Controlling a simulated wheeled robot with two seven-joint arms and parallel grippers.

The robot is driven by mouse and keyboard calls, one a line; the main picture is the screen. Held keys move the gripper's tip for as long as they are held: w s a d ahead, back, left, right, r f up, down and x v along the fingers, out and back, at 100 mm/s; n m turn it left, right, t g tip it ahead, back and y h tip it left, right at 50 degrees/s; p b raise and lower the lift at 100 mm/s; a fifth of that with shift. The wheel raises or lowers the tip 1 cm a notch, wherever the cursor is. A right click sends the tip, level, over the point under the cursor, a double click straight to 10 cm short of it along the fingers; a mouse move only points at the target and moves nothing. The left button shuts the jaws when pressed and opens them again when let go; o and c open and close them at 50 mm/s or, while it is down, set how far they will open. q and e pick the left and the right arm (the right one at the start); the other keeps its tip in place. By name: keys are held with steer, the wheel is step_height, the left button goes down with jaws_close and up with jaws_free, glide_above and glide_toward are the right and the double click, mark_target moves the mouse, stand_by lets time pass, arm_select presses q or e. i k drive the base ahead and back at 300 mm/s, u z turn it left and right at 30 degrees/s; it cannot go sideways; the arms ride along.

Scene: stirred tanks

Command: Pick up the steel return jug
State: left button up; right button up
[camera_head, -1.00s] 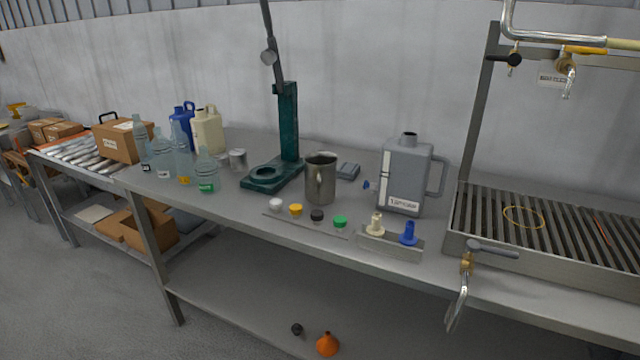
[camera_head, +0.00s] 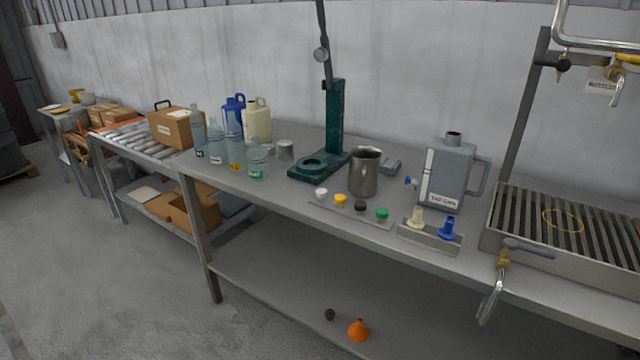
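The steel return jug (camera_head: 364,174) stands upright on the grey steel bench (camera_head: 290,200), right of the green press stand (camera_head: 333,130). Its open mouth faces up, and its handle is on the side toward me. Nothing touches it from above. Neither of my grippers shows in the head view.
Several small caps (camera_head: 341,200) lie in a row in front of the jug. A grey canister (camera_head: 447,174) and a small rack with nozzles (camera_head: 430,234) stand to its right. Clear bottles (camera_head: 235,140) stand left. A grated sink (camera_head: 560,225) is at the right.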

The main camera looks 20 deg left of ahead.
mark_target(365, 161)
steer(key=z, duration=0.25)
steer(key=k, duration=0.25)
steer(key=u, duration=1.75)
steer(key=i, duration=0.95)
steer(key=z, duration=0.05)
